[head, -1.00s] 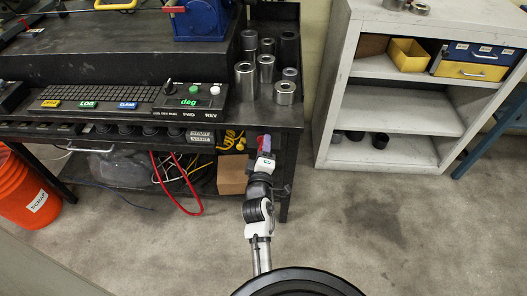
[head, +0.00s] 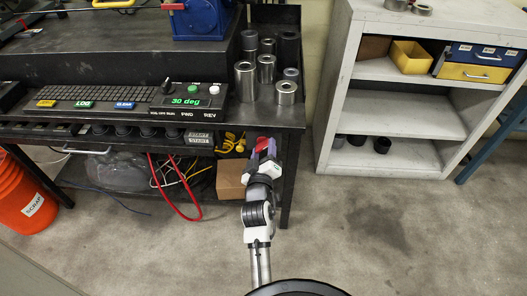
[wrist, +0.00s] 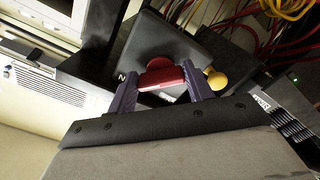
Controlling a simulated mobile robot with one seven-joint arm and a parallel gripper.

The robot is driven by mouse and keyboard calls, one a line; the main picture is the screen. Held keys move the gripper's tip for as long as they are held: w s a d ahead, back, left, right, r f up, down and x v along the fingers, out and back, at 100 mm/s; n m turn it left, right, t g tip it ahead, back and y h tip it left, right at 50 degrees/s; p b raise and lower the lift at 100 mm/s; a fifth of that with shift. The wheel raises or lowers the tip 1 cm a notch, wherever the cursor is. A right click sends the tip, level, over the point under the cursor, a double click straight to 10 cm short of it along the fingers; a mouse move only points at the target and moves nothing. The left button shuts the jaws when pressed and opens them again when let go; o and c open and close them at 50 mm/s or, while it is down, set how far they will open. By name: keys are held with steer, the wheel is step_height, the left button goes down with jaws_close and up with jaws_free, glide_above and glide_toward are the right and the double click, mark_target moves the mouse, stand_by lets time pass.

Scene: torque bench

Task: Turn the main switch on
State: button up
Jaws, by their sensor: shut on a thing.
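The main switch shows in the wrist view as a red handle (wrist: 163,77) with a round red part behind it, on a dark box (wrist: 195,50). A yellow knob-like piece (wrist: 217,80) sits just right of it. My gripper (wrist: 160,85) has its two purple fingers on either side of the red handle and is shut on it. A white letter N shows on the box left of the handle; the rest of the marking is hidden. In the head view the red handle (head: 263,143) shows between my fingertips at the bench's right front leg.
The bench (head: 295,112) carries a control panel (head: 187,101) reading "30 deg" and several metal cylinders (head: 286,92). Red and yellow cables and a cardboard box (head: 230,178) are under it. A grey shelf (head: 405,110) stands right. Floor between is clear.

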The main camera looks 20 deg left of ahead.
steer(key=shift+r, duration=0.1)
steer(key=o, duration=1)
steer(key=shift+s, duration=0.1)
